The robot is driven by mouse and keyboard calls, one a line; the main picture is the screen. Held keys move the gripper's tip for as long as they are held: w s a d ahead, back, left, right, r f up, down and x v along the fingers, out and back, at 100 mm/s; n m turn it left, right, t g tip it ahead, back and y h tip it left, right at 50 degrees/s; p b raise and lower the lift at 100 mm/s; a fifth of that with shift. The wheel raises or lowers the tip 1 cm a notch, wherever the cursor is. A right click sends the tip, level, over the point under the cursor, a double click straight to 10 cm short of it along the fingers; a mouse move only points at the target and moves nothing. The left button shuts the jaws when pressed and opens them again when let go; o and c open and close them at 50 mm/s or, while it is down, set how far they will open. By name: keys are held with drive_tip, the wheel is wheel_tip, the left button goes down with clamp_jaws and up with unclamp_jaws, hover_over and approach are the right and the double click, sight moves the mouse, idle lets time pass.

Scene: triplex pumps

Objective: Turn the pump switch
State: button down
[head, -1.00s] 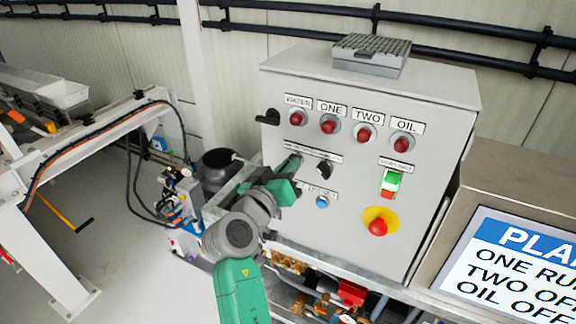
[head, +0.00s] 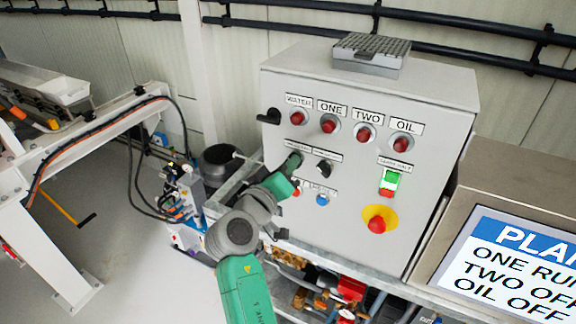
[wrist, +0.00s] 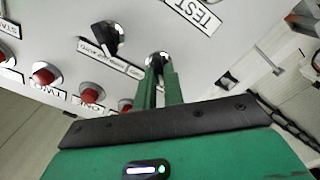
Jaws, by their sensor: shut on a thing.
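The grey control panel (head: 345,225) carries two selector switches below its row of red lamps. The right switch, a black knob (head: 323,169), is uncovered and also shows in the wrist view (wrist: 104,38). My gripper (head: 295,158) is at the left switch, which it mostly hides in the head view. In the wrist view, my gripper's two green fingers (wrist: 160,78) are close together on this left switch (wrist: 158,58), whose metal ring shows past the fingertips. The fingers cover its knob, so its turn position cannot be told.
Red lamps (head: 328,124) are labelled WATER, ONE, TWO and OIL. Below are a blue button (head: 322,200), a green-and-red button (head: 390,182) and a red emergency stop (head: 377,225) on yellow. A sign (head: 515,265) stands at right; a grey case (head: 370,55) is on top.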

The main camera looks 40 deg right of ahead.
drive_tip(key=c, duration=1.5)
unclamp_jaws()
drive_tip(key=v, duration=0.8)
drive_tip(key=shift+b, duration=0.45)
drive_tip(key=shift+d, duration=0.1)
